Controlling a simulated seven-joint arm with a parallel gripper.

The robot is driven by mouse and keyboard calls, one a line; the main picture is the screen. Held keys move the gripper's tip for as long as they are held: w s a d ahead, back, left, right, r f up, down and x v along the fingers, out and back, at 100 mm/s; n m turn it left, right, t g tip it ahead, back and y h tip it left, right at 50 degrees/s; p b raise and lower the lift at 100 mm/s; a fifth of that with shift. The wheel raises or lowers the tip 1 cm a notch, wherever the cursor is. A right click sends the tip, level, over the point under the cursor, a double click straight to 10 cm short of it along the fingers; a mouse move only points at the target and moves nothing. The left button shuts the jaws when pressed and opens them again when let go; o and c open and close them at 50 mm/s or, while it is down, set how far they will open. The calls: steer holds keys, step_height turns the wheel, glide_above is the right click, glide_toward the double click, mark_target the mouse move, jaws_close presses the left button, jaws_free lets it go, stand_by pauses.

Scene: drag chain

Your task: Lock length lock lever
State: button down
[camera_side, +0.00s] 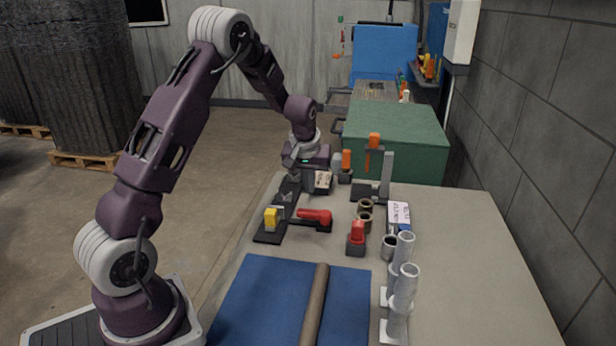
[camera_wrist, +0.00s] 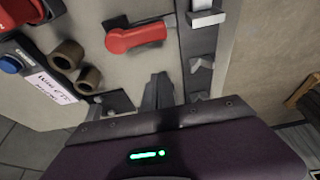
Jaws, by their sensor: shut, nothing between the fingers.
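A red lever (camera_side: 315,215) lies roughly flat on a dark bracket beside a long dark rail (camera_side: 268,236); it is probably the length lock lever, but I see no name on it. In the wrist view the red lever (camera_wrist: 136,37) lies at the top, its round pivot end to the left. My gripper (camera_wrist: 158,90) is shut and empty, pointing down beside the rail and apart from the red lever. In the side view my gripper (camera_side: 308,182) is at the far end of the rail, its fingertips partly hidden.
A yellow block (camera_side: 271,218) sits on the rail's near end. Several metal rings (camera_side: 365,215), a red-topped block (camera_side: 357,236), an orange-handled upright clamp (camera_side: 374,141) and grey pipes (camera_side: 404,285) stand to the right. A blue mat (camera_side: 255,300) with a rod (camera_side: 315,305) lies in front.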

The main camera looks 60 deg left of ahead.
mark_target(314, 217)
steer(key=x, duration=0.4)
steer(key=shift+s+d+r, duration=0.15)
steer(key=shift+s+d, duration=0.8)
steer(key=shift+d, duration=0.05)
steer(key=shift+s+d, duration=0.45)
